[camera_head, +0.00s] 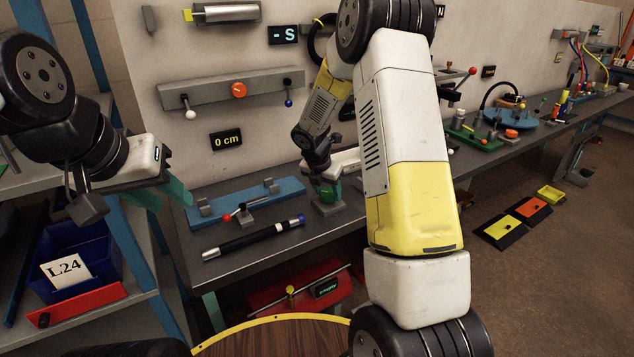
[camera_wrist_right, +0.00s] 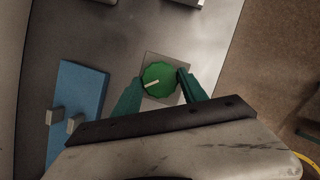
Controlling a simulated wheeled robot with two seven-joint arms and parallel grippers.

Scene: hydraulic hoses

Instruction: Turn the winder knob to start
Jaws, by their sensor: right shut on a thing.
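A green round knob (camera_wrist_right: 159,76) with a white pointer mark sits on a square grey base (camera_wrist_right: 152,58). In the wrist view the mark points left and slightly down. In the head view the knob (camera_head: 328,187) is on the bench at the right end of the blue plate. My right gripper (camera_wrist_right: 159,81) reaches down over it, one teal finger on each side, shut on the knob. My left gripper (camera_head: 163,192) hangs at the left above the shelf, its teal fingers apart and empty.
A "0 cm" display (camera_head: 226,140) hangs on the wall panel. A blue bin (camera_head: 75,265) labelled L24 is at the left.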

